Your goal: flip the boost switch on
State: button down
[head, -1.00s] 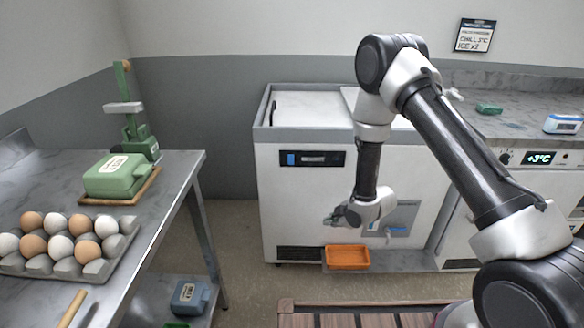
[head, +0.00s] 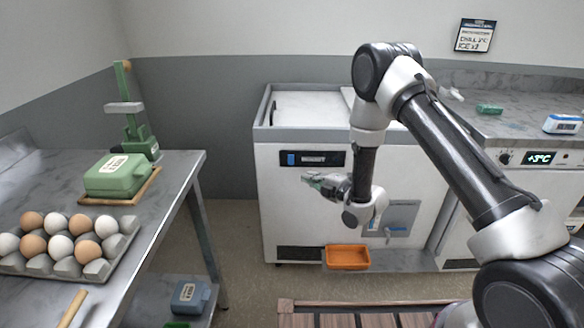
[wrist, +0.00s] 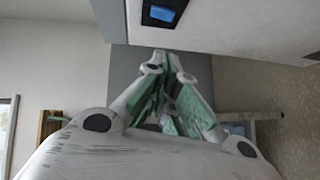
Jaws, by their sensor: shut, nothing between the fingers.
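The white chest freezer (head: 290,210) has a black panel (head: 325,158) high on its front. A small blue rocker, which looks like the boost switch (head: 291,158), sits at the panel's left end; I cannot tell its position. In the wrist view, the blue switch (wrist: 161,14) shows at the top edge in its dark surround. My gripper (head: 310,178) is shut and empty, pointing left in front of the freezer, just below the panel in the picture. In the wrist view, the green-padded fingers of my gripper (wrist: 166,62) come together below the switch, apart from it.
An orange bin (head: 347,257) sits low by the freezer's drain recess. A steel table (head: 180,185) on the left holds eggs in a tray (head: 68,266) and a green box (head: 117,176). A counter with a temperature display (head: 540,158) stands right. Floor between table and freezer is clear.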

aim_at(291, 159)
jog(key=shift+w+d+f+x, duration=0.1)
jog(key=shift+w+d+x, duration=0.25)
jog(key=shift+x, duration=1.7)
jog(key=shift+w+d+f+x, duration=0.1)
jog(key=shift+w+d+x, duration=0.25)
jog(key=shift+x, duration=1.7)
jog(key=shift+w+d+f+x, duration=0.1)
jog(key=shift+w+d+x, duration=0.25)
jog(key=shift+x, duration=1.7)
jog(key=shift+s, duration=0.1)
jog(key=shift+w+f+n+t, duration=0.25)
jog(key=shift+w+n+t, duration=0.05)
jog(key=shift+r, duration=0.15)
